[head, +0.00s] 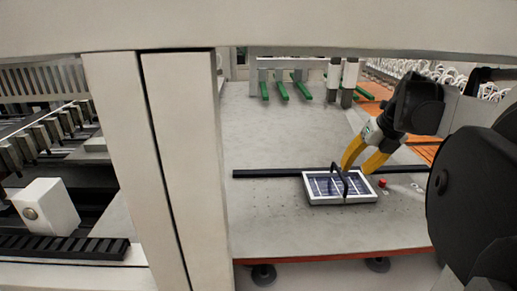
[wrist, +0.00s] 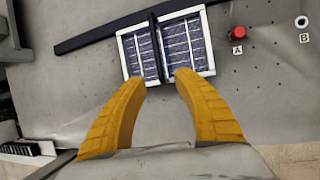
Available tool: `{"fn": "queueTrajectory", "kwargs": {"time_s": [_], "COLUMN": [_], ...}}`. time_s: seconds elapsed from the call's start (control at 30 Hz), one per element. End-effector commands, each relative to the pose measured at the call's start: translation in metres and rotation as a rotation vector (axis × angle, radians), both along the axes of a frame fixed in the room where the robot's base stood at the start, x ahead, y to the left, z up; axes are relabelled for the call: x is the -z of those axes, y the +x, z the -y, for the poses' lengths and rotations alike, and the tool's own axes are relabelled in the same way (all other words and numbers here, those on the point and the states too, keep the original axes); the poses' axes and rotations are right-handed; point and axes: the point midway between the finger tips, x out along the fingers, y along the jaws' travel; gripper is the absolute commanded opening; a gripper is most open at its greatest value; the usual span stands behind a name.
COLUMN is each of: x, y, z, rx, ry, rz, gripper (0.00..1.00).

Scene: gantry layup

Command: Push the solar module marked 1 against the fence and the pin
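The solar module (head: 325,199) is a small white-framed panel with blue cells and a black upright handle across its middle. It lies flat on the grey table and also shows in the wrist view (wrist: 190,42). No number is readable on it. The fence, a long black bar (head: 270,173), runs along its far side; I cannot tell whether they touch. A red pin (wrist: 237,33), beside label A, stands right of the module with a gap between. My gripper (wrist: 160,82) has its yellow fingers spread, with the tips by the module's near edge and the handle beyond and between them.
Green-tipped fixtures (head: 283,90) hang at the back. A pale gantry post (head: 180,150) stands left of the work area.

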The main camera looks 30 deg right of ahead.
Motion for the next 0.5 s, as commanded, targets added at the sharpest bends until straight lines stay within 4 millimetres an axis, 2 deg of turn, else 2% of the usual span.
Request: {"fn": "queueTrajectory", "kwargs": {"time_s": [0.27, 0.5], "x": [0.006, 0.037], "y": [0.003, 0.017], "z": [0.0, 0.001], "rx": [-0.003, -0.005], "ry": [-0.001, -0.002], "rz": [0.0, 0.0], "gripper": [0.36, 0.36]}}
